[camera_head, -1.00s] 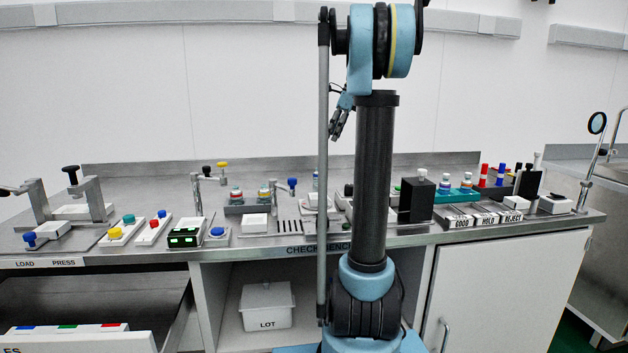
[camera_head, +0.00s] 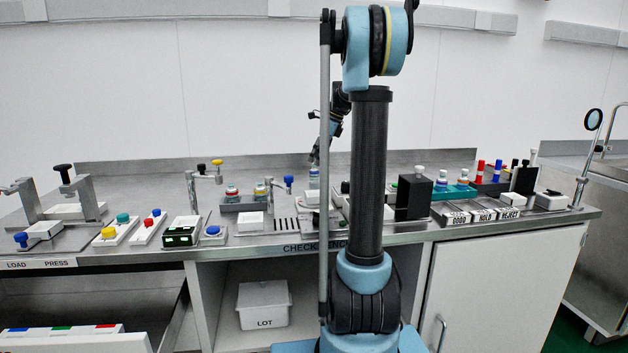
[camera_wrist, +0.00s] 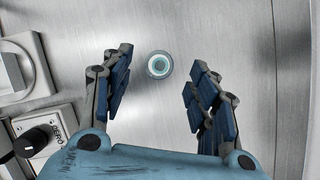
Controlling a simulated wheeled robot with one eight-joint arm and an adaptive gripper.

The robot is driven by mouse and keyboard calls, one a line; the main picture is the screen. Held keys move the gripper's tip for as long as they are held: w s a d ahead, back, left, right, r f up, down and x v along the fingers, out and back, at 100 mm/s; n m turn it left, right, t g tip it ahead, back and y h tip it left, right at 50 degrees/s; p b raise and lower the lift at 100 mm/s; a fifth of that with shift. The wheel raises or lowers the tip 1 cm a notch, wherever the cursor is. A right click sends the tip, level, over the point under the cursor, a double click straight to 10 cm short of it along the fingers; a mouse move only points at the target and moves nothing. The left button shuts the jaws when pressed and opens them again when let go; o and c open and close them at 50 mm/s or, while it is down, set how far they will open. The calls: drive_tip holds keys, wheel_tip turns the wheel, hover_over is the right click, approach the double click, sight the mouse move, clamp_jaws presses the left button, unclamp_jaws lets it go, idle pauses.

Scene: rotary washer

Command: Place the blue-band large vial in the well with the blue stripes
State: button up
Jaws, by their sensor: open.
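A vial (camera_head: 314,179) with a bluish body stands upright at the back of the bench; it looks like the blue-band large vial. In the wrist view a round vial top (camera_wrist: 159,65) shows from above, standing alone on bare metal. My gripper (camera_wrist: 161,62) is open, its fingertips to either side of the vial top in the picture, with gaps on both sides. In the head view my gripper (camera_head: 316,155) is just above the vial, partly behind my arm. I cannot make out a well with blue stripes.
A grey holder (camera_head: 233,206) with two vials is left of the standing vial. A blue-knobbed device (camera_head: 288,184) is close beside it. A teal rack (camera_head: 458,192) and black block (camera_head: 413,198) stand right. Metal around the vial top is clear; a black-knobbed white device (camera_wrist: 32,142) is lower left.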

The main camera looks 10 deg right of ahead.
sight(314, 167)
drive_tip(key=shift+x, duration=2.65)
drive_tip(key=shift+d, duration=0.15)
drive_tip(key=c, duration=1)
drive_tip(key=shift+c, duration=0.2)
wheel_tip(314, 167, up, 10)
